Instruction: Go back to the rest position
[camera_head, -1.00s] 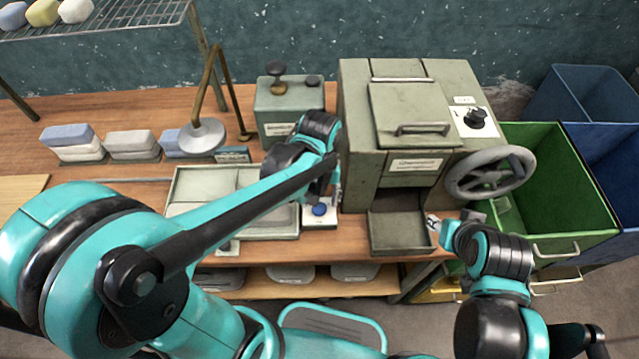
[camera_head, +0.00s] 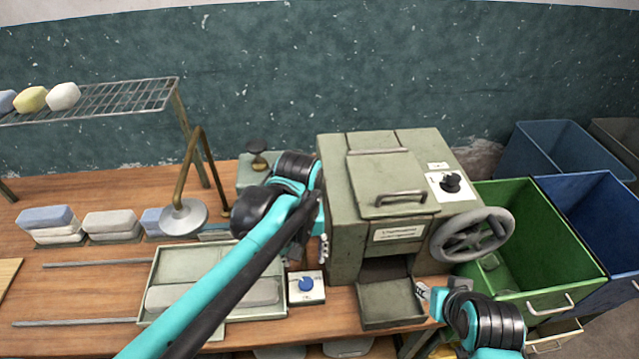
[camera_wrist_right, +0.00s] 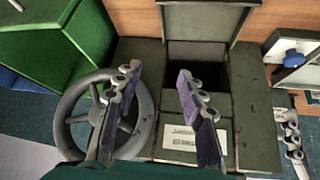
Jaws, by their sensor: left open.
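My left gripper (camera_head: 308,246) hangs at the left side of the grey-green press machine (camera_head: 345,215), above the white box with a blue knob (camera_head: 306,287). Its fingers are partly hidden by my own arm, and no held thing shows. My right gripper (camera_head: 424,293) is beside the right edge of the machine's open lower tray (camera_head: 392,303). In the right wrist view its two fingers (camera_wrist_right: 160,92) are apart with nothing between them, over the machine front and the grey handwheel (camera_wrist_right: 75,118). The left gripper's metal fingers appear at that view's right edge (camera_wrist_right: 290,135).
A wire rack (camera_head: 120,97) is at upper left. Green (camera_head: 540,240) and blue (camera_head: 600,215) bins stand at right.

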